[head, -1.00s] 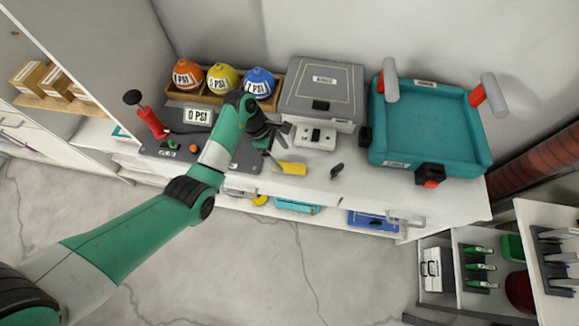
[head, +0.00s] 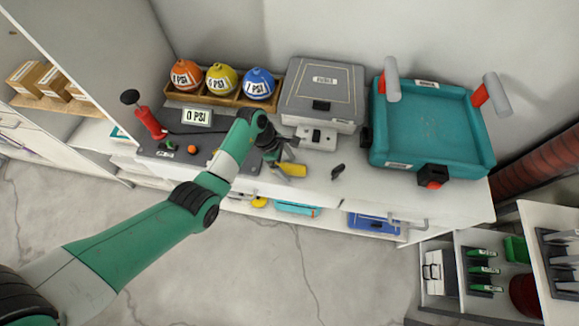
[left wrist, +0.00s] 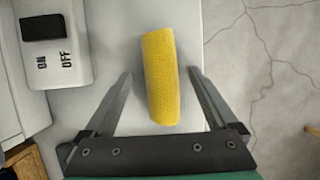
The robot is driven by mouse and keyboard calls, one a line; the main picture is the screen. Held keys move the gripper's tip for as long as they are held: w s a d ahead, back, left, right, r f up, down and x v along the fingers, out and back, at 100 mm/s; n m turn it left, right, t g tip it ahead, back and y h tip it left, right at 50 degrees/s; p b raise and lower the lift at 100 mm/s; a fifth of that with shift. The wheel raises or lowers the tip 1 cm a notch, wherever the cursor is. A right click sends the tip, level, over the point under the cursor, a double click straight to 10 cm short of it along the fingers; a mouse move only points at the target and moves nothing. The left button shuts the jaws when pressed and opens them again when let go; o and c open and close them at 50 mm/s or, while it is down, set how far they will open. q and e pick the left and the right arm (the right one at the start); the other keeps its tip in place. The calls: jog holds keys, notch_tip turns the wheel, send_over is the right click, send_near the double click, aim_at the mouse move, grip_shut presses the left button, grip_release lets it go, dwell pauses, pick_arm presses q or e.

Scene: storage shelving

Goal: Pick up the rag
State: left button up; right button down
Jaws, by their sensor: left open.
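The rag (head: 294,170) is a small yellow rolled cloth on the white counter near its front edge. In the left wrist view the rag (left wrist: 160,76) lies lengthwise between and ahead of the two fingers, with its near end between the fingertips. My left gripper (left wrist: 158,76) is open, one finger on each side of the rag with a gap to both. In the head view my left gripper (head: 283,163) is right at the rag and partly covers it. My right gripper is not in view.
A white ON/OFF switch box (head: 318,137) stands just behind the rag, below a grey case (head: 322,88). A teal tray (head: 425,125) is further right. Several colored gauge balls stand at the back left.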

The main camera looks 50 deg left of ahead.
aim_at(292, 168)
pick_arm(q)
jog(key=shift+f, duration=0.1)
jog(key=c, duration=1.5)
jog(key=shift+o, duration=0.2)
jog(key=shift+r, duration=0.35)
jog(key=r+p, duration=0.1)
jog(key=r, duration=0.1)
jog(key=s+r+p, duration=0.1)
jog(key=r, duration=0.1)
jog(key=shift+r, duration=0.4)
jog(key=s+r+p, duration=0.8)
jog(key=s+p, duration=0.1)
jog(key=s, duration=0.4)
jog(key=shift+d, duration=0.45)
